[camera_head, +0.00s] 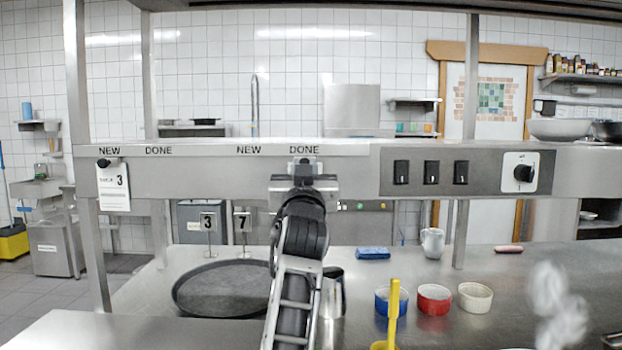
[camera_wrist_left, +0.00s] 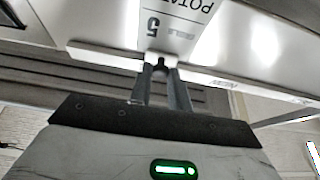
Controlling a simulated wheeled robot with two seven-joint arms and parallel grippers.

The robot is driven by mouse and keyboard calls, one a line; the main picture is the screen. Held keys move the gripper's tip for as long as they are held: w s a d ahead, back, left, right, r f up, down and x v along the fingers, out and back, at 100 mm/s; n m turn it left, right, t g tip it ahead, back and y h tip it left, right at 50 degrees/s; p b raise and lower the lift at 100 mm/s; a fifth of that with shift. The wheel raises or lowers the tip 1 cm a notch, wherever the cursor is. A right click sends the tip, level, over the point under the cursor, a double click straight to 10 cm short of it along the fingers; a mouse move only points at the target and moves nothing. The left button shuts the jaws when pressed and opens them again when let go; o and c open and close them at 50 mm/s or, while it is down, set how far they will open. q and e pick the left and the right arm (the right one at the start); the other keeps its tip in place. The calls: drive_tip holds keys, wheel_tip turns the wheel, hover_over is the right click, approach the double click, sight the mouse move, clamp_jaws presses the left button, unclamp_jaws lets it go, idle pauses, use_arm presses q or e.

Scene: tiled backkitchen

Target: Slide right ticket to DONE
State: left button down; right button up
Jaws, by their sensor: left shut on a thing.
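The right ticket (camera_wrist_left: 178,22) shows in the left wrist view, upside down, with a large 5 and part of a word on it. In the head view my arm and gripper hide it. My left gripper (camera_wrist_left: 162,72) is shut on the ticket's dark knob at the rail. In the head view the left gripper (camera_head: 303,172) is at the rail (camera_head: 215,180), directly below the right DONE label (camera_head: 304,149). The right NEW label (camera_head: 248,149) is to its left, with bare rail below it. My right gripper is not in view.
The left ticket (camera_head: 114,187), marked 3, hangs under the left NEW label. Black switches (camera_head: 431,172) and a dial (camera_head: 524,173) sit right of my gripper. Below are number stands (camera_head: 208,221), a round dark pan (camera_head: 222,288), and blue, red and white bowls (camera_head: 434,299).

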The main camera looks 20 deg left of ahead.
use_arm(q)
drive_tip(key=shift+d, duration=0.1)
drive_tip(key=c, duration=1.3)
unclamp_jaws()
drive_tip(key=shift+w+d, duration=0.1)
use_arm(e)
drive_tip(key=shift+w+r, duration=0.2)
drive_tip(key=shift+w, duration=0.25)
use_arm(q)
drive_tip(key=b+v, duration=0.4)
drive_tip(key=v, duration=1.2)
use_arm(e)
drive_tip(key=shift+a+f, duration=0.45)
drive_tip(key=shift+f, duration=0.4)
